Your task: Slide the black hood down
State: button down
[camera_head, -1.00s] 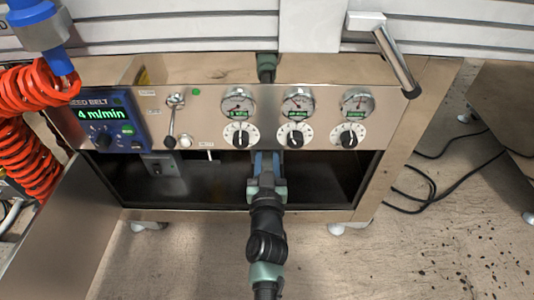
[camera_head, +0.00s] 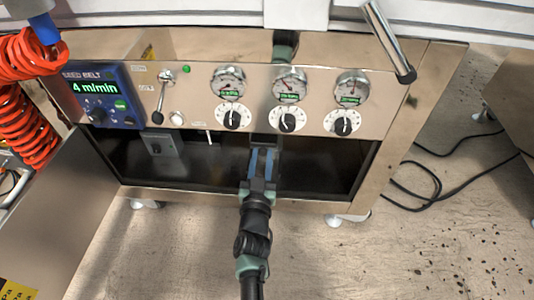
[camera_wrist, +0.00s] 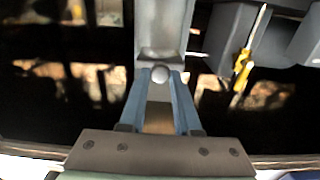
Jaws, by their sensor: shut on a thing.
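My gripper (camera_head: 263,152) reaches into the dark opening below the control panel, its two blue fingers pointing up. In the wrist view my gripper (camera_wrist: 160,80) has its fingertips closed on a small round silver knob (camera_wrist: 160,74). A grey channel-shaped piece (camera_wrist: 162,28) rises straight above the knob and seems joined to it. A dark grey piece (camera_head: 265,142) also shows just above my fingertips in the head view, below the panel edge. I cannot tell for sure whether this piece is the black hood; no other clear hood shows.
The control panel (camera_head: 200,88) carries gauges, dials and a speed display (camera_head: 95,88). A small grey box (camera_head: 162,143) sits left in the opening. A yellow screwdriver (camera_wrist: 243,65) shows right of my fingers. An open door panel (camera_head: 70,210) stands at left.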

jog(key=shift+f, duration=0.25)
jog(key=c, duration=0.9)
grip_release()
jog(key=shift+o, duration=1.3)
jog(key=shift+s+r, duration=0.1)
jog(key=s+p, duration=0.7)
jog(key=s, duration=0.5)
jog(key=shift+s, duration=0.4)
